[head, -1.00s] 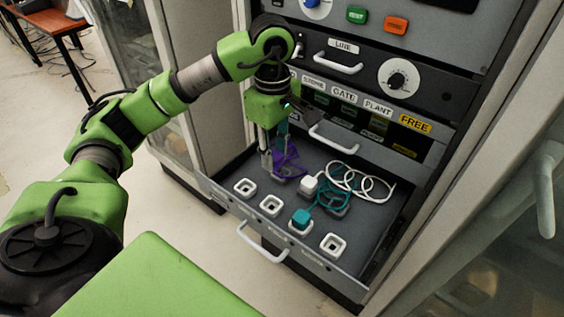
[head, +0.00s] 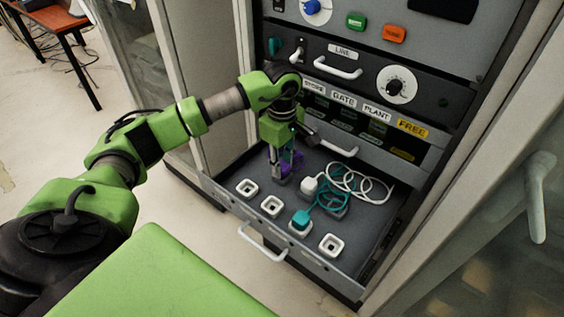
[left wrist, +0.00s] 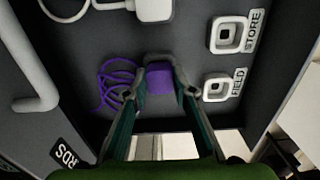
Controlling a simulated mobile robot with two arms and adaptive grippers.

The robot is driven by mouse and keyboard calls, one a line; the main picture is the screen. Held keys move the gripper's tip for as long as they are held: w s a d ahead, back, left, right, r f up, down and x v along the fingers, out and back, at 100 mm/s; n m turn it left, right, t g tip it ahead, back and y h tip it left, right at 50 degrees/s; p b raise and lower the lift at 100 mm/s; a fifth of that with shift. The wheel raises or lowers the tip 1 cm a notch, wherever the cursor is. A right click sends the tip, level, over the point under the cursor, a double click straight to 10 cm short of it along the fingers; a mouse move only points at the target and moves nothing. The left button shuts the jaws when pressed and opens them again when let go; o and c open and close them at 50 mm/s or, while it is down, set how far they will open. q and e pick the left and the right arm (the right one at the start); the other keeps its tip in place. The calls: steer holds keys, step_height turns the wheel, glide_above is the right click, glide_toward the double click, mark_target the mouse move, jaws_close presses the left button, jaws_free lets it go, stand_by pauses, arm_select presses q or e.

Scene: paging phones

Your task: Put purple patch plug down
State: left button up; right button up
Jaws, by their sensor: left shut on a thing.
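My left gripper (head: 279,176) is low inside the open drawer (head: 370,232), pointing down near its back left part. In the left wrist view the gripper (left wrist: 162,84) is shut on the purple patch plug (left wrist: 159,81), with a finger on each side. Its purple cord (left wrist: 113,84) lies coiled beside it. In the head view the fingers partly hide the purple plug and cord (head: 291,160). I cannot tell whether the plug touches the drawer floor. My right gripper is out of view.
White sockets (head: 247,187) line the drawer front; STORE (left wrist: 229,35) and FIELD (left wrist: 217,87) are empty. A teal plug (head: 300,219) sits at a front socket. A white plug (head: 309,185) with coiled cord (head: 362,184) stands to the right. The cabinet's handled panels rise behind.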

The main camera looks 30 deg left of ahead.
arm_select(q)
steer(key=shift+f, duration=0.25)
steer(key=o, duration=0.7)
steer(key=shift+f+b, duration=0.1)
steer(key=shift+b, duration=0.2)
steer(key=o, duration=0.4)
